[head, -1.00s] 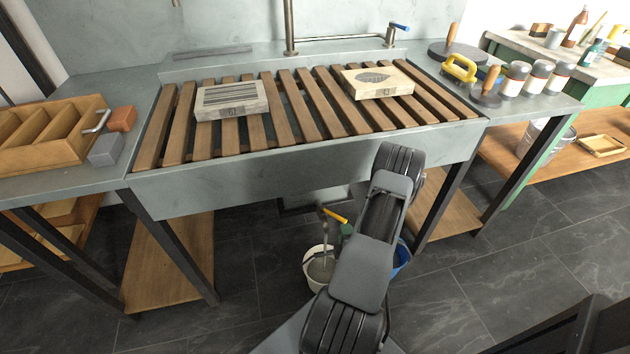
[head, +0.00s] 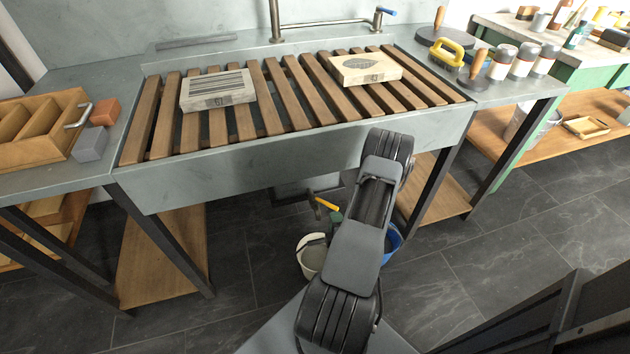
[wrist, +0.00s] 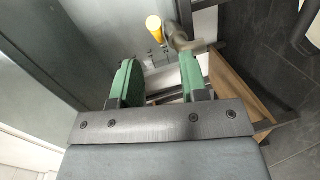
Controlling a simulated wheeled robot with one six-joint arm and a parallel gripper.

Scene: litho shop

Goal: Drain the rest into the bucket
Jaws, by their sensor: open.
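Under the sink, a drain pipe with a yellow-handled valve (head: 327,204) stands above a white bucket (head: 307,266). The bucket holds something greyish, and my arm hides part of that area. A blue bucket (head: 394,241) is partly hidden behind my arm. In the wrist view, my gripper (wrist: 157,64) has its two green fingers apart with nothing between them. The yellow handle (wrist: 154,27) and the metal pipe (wrist: 178,38) lie just beyond the fingertips. In the head view, only a bit of green from my gripper shows beside the valve. I cannot tell whether liquid is running.
The sink (head: 290,160) carries a wooden slat rack with two printing stones (head: 216,91) (head: 364,70) on it. A tap (head: 378,17) stands behind. Table legs (head: 432,185) and low wooden shelves (head: 160,255) flank the space below. Floor (head: 480,260) at right is clear.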

